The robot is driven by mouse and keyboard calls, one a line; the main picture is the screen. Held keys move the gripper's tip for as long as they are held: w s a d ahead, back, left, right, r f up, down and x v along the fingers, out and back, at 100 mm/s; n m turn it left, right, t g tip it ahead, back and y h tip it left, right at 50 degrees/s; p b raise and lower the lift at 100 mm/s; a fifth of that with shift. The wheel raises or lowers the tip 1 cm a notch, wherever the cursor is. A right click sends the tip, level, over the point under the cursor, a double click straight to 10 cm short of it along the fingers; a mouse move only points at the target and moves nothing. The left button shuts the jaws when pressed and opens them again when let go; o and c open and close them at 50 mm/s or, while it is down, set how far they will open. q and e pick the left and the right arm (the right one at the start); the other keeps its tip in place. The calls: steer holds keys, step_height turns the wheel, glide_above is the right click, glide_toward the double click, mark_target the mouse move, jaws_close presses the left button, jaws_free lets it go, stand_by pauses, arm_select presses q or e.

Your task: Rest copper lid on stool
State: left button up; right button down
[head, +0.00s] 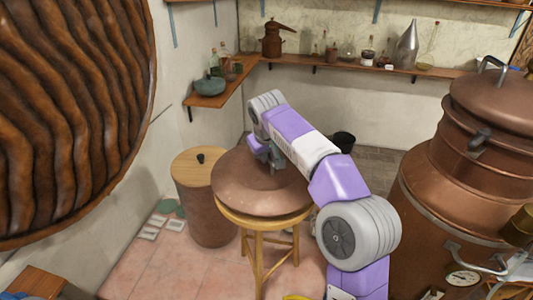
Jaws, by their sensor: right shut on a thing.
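The copper lid (235,192) is a wide, shallow dome in brownish copper. It sits at the top of the wooden stool (258,224), covering most of the seat; only the front rim and the legs of the stool show. The lid looks roughly level, and I cannot tell whether its full edge touches the seat. My right gripper (274,160) is above the middle of the lid, shut on its top, where the grip point is partly hidden by my arm. My left gripper is not in view.
A large copper still (425,190) with its own lid (500,100) stands at the right. A barrel with a wooden top (190,165) stands close behind the stool at left. Wall shelves (225,90) hold bottles. A large ridged brown disc (70,110) fills the upper left.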

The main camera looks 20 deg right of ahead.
steer(key=shift+f, duration=0.1)
stand_by(0.5)
steer(key=shift+r+p, duration=0.3)
steer(key=shift+p, duration=0.1)
steer(key=shift+f, duration=0.2)
steer(key=shift+f+b, duration=0.55)
steer(key=shift+f, duration=0.1)
steer(key=shift+f, duration=0.15)
stand_by(0.7)
steer(key=c, duration=1.1)
jaws_free()
